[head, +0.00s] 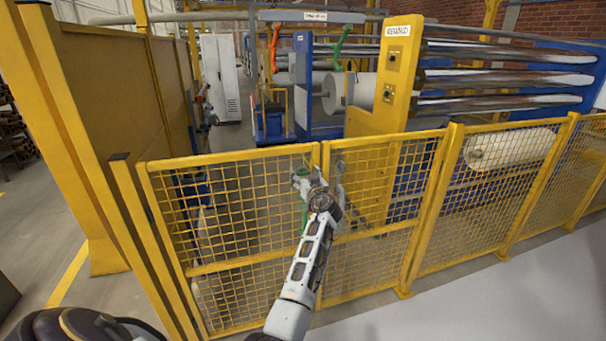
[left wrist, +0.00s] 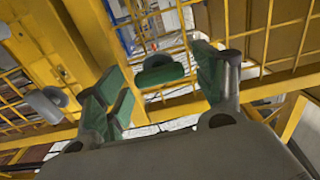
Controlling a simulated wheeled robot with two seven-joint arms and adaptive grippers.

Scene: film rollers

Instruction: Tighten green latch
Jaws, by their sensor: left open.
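My left gripper (head: 306,183) is at the yellow mesh gate (head: 322,230), near the post where two panels meet. In the left wrist view its two green-padded fingers are open and apart. A green piece with a grey body (left wrist: 162,74), which looks like the latch, shows between and beyond the fingertips, against the yellow frame. It is small and partly hidden, and I cannot tell whether the fingers touch it. In the head view my gripper and arm cover most of that spot. My right gripper is not in view.
A solid yellow panel (head: 125,90) stands at left. Behind the fence are a yellow machine column (head: 392,100), steel rollers (head: 510,79) and a white film roll (head: 510,149). An orange handle (head: 274,48) and a green handle (head: 342,45) hang farther back. The floor at lower right is clear.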

